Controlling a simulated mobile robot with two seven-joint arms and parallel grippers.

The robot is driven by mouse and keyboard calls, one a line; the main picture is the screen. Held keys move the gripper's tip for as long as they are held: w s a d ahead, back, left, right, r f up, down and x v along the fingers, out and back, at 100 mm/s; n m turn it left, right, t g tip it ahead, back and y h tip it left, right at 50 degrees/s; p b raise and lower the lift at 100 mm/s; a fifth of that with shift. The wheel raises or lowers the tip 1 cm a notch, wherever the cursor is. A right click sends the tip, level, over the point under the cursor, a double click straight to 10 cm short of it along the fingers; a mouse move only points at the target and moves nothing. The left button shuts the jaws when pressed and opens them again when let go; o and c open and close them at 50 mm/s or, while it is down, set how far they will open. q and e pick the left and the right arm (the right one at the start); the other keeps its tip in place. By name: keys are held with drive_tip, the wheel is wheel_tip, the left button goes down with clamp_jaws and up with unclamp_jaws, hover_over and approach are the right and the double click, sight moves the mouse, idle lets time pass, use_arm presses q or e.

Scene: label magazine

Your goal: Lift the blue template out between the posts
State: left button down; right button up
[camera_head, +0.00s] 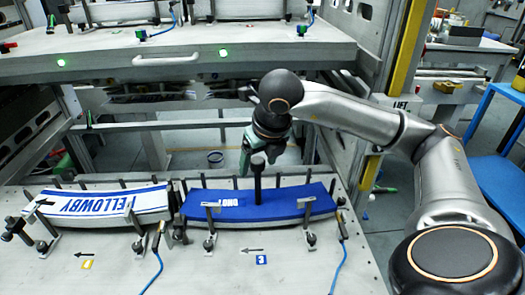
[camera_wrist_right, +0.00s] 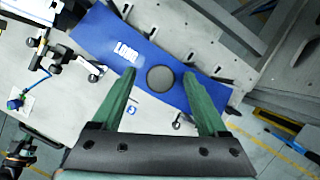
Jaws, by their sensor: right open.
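The blue template (camera_head: 290,198) lies on the light bench, with white lettering partly hidden behind a clamp. It also shows in the right wrist view (camera_wrist_right: 85,30). A dark upright handle (camera_head: 258,187) stands on its middle; its round top (camera_wrist_right: 161,79) shows in the wrist view. Posts with clamp arms (camera_head: 308,222) stand along the template's near edge. My right gripper (camera_head: 257,155) is open above the template, at the handle's top. In the wrist view its green fingers (camera_wrist_right: 160,88) are spread on either side of the handle, with gaps visible. My left gripper is not in view.
A white template with blue lettering (camera_head: 85,205) lies left of the blue one, with its own clamps. A grey shelf with a handle bar (camera_head: 165,60) spans the back above the bench. A yellow-edged frame upright (camera_head: 405,50) stands beside my right arm.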

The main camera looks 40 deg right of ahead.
drive_tip(key=shift+x, duration=0.9)
drive_tip(key=shift+r, duration=0.1)
clamp_jaws()
drive_tip(key=shift+r, duration=0.15)
